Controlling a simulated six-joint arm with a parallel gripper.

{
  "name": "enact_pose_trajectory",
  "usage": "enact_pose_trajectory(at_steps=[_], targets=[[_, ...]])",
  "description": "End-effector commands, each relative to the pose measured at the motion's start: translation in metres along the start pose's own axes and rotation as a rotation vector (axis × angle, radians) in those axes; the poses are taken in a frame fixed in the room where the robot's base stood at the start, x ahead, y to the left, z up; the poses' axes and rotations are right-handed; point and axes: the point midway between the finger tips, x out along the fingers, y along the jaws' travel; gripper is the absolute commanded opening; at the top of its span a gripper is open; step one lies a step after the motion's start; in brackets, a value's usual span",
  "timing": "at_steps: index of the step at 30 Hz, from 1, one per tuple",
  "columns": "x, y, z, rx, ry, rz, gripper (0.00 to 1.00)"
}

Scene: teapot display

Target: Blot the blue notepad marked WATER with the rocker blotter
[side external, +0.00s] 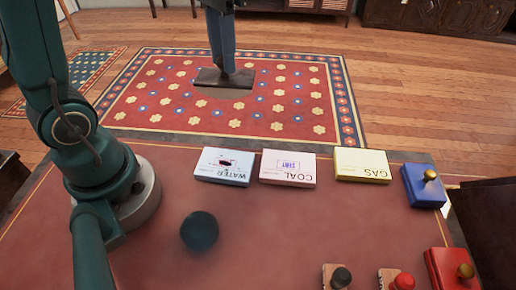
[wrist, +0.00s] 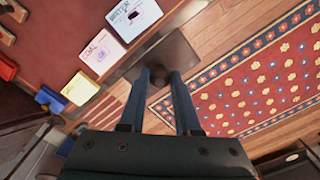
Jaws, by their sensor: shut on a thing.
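My gripper (side external: 221,66) is shut on the rocker blotter (side external: 224,79), a brown plate held up in the air, and the red patterned rug shows behind it in the side view. In the wrist view the blotter (wrist: 178,50) lies beyond my fingertips (wrist: 161,82), with its round knob between them. The light blue WATER notepad (side external: 224,176) lies on the table with a dark mark on it. It shows at the top of the wrist view (wrist: 146,30), apart from the blotter. The blotter's underside is hidden.
The pink COAL notepad (side external: 287,179) bears a purple stamp. The yellow GAS notepad (side external: 362,172) lies right of it. A blue block (side external: 420,194) and a red block (side external: 441,265) have brass knobs. Black-handled (side external: 341,277) and red-handled (side external: 403,282) stamps stand at the front. The table's middle has free room.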

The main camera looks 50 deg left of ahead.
Motion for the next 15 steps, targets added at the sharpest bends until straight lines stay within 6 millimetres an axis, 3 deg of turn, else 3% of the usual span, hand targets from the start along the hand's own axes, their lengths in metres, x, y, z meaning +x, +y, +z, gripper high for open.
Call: enact_pose_trajectory(at_steps=[8, 15], targets=[[0.009, 0.004, 0.002, -0.071, 0.008, 0.000, 0.00], [0.031, 0.038, 0.034, -0.084, 0.004, 0.002, 0.00]])
